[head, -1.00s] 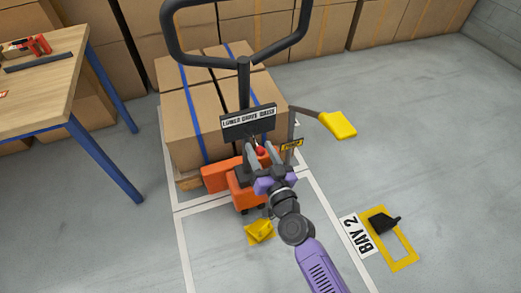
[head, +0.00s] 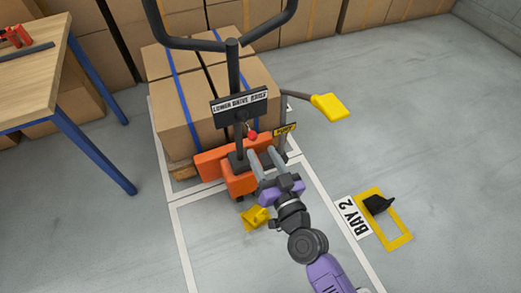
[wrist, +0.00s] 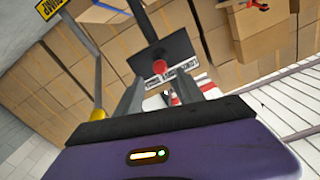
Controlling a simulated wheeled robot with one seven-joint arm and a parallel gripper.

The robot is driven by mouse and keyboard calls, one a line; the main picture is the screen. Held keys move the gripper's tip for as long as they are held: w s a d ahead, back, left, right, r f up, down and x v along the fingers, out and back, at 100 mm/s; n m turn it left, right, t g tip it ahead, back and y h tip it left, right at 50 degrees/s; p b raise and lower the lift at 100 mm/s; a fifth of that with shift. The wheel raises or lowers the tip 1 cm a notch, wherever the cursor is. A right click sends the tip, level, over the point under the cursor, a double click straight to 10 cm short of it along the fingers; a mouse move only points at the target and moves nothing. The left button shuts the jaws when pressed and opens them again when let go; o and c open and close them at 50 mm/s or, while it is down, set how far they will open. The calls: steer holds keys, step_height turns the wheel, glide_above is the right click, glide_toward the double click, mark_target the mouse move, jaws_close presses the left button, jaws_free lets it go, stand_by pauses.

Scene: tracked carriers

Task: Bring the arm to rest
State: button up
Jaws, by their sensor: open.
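My gripper (head: 262,157) is open and empty in front of the orange pallet jack (head: 237,178). Its two grey fingers point up toward the red knob (head: 252,135) below the sign reading LOWER, DRIVE, RAISE (head: 239,106). A gap shows between the fingertips and the knob in the head view. In the wrist view the red knob (wrist: 160,67) appears beyond and between the fingers, under the dark back of the sign plate. My purple arm reaches in from the lower right of the head view.
A pallet with strapped cartons (head: 195,128) stands behind the jack. A yellow pedal (head: 327,106) on a lever sticks out right. A yellow piece (head: 256,217) is low at the jack's front. A black wedge (head: 378,204) lies by BAY 2. A wooden table (head: 30,85) is left.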

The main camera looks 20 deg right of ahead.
stand_by(0.6)
steer(key=s+d+r+n+g+p, duration=0.1)
steer(key=s+r+p, duration=0.3)
steer(key=s, duration=1.2)
steer(key=s+d+r+n+g+p, duration=0.2)
steer(key=s+r+p, duration=0.2)
steer(key=s+r, duration=0.8)
steer(key=f+v, duration=0.1)
steer(key=v, duration=0.4)
steer(key=shift+d, duration=0.15)
